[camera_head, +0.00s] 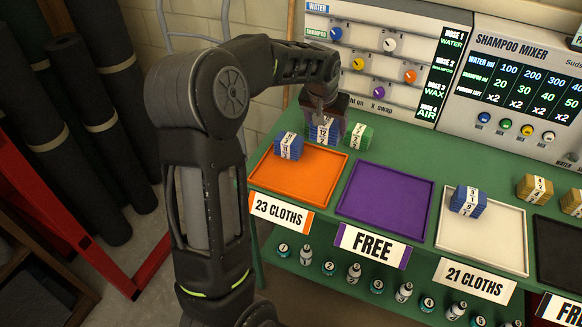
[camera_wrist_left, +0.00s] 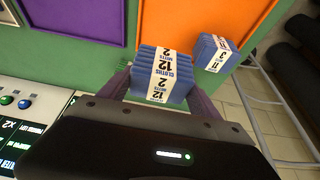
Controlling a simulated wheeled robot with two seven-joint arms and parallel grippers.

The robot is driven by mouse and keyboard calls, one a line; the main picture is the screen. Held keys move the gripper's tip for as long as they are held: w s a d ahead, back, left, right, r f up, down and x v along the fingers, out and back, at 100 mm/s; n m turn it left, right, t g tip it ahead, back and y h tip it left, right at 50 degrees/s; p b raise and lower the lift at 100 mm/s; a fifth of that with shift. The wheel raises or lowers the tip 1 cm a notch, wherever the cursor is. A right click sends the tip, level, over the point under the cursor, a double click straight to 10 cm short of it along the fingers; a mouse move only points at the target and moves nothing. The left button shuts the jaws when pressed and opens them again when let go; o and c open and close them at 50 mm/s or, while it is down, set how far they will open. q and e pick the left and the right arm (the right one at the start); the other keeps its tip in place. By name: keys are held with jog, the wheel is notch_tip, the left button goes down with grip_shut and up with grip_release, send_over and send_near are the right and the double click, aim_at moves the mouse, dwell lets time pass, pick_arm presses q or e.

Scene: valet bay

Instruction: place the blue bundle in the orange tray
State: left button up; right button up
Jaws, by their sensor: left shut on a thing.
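My left gripper (camera_head: 324,124) is shut on a blue bundle (camera_head: 322,133) with a white band, at the back edge of the orange tray (camera_head: 290,186). In the left wrist view the held blue bundle (camera_wrist_left: 150,62) reads 12 and sits between the two fingers. The orange tray (camera_wrist_left: 195,22) lies just beyond it there. Whether the bundle touches the table is hard to tell. A second blue bundle (camera_head: 289,146), also white-banded, stands at the tray's back left corner; it also shows in the left wrist view (camera_wrist_left: 212,52). My right gripper is not in view.
A green bundle (camera_head: 358,137) stands close right of the held one. A purple tray (camera_head: 385,201) is empty. A white tray (camera_head: 483,240) holds a blue bundle (camera_head: 468,201). The shampoo panel (camera_head: 520,85) rises behind. The middle and front of the orange tray are clear.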

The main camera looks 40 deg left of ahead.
aim_at(325, 140)
pick_arm(q)
jog(key=shift+w+d, duration=0.1)
jog(key=shift+f+p, duration=0.45)
jog(key=shift+f, duration=2.65)
notch_tip(325, 140, down, 3)
jog(key=shift+f+p, duration=0.1)
jog(key=shift+p, duration=0.25)
jog(key=shift+f, duration=0.3)
